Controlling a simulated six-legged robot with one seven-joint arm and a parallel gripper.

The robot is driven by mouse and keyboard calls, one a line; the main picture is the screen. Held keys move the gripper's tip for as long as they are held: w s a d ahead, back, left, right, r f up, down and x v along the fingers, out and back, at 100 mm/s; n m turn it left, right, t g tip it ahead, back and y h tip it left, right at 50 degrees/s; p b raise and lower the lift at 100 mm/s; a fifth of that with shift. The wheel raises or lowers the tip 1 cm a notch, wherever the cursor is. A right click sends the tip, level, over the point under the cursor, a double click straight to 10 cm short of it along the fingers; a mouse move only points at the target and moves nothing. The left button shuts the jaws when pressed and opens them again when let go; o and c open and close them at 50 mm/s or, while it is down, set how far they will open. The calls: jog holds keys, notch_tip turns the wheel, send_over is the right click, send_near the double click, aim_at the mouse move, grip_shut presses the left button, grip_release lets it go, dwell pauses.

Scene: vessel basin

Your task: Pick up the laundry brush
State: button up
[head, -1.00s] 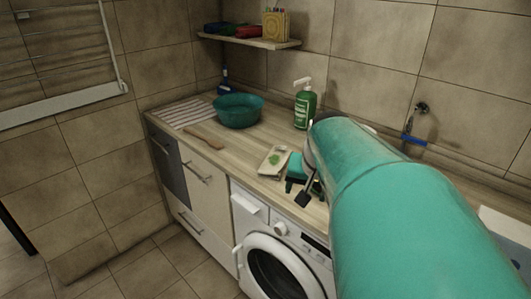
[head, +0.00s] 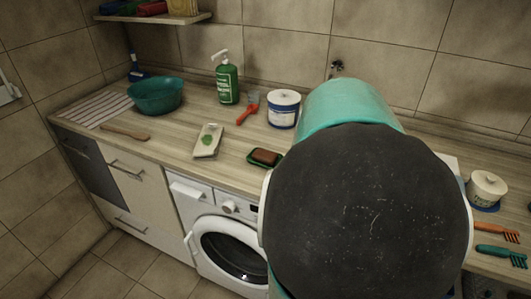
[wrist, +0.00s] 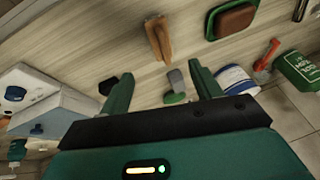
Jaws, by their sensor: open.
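A brown wooden thing with a narrow end, which looks like the laundry brush (wrist: 158,38), lies on the counter in the wrist view, beyond my fingertips. My gripper (wrist: 160,70) is open, its two green fingers apart and pointing towards it, with nothing held. A small grey and green thing (wrist: 175,88) shows between the fingers, lower in the picture. In the head view my arm covers the middle, so the gripper and this brown thing are hidden there.
A green soap dish (head: 265,158), white-and-blue tub (head: 284,108), red-handled thing (head: 247,113) and green pump bottle (head: 227,80) stand near the arm on the counter. Orange (head: 495,232) and teal (head: 502,255) brush-like things lie at the right.

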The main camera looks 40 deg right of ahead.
jog(key=x, duration=0.7)
jog(key=shift+f, duration=0.1)
jog(key=x, duration=0.5)
jog(key=shift+w, duration=0.1)
jog(key=shift+a, duration=0.1)
jog(key=c, duration=1.1)
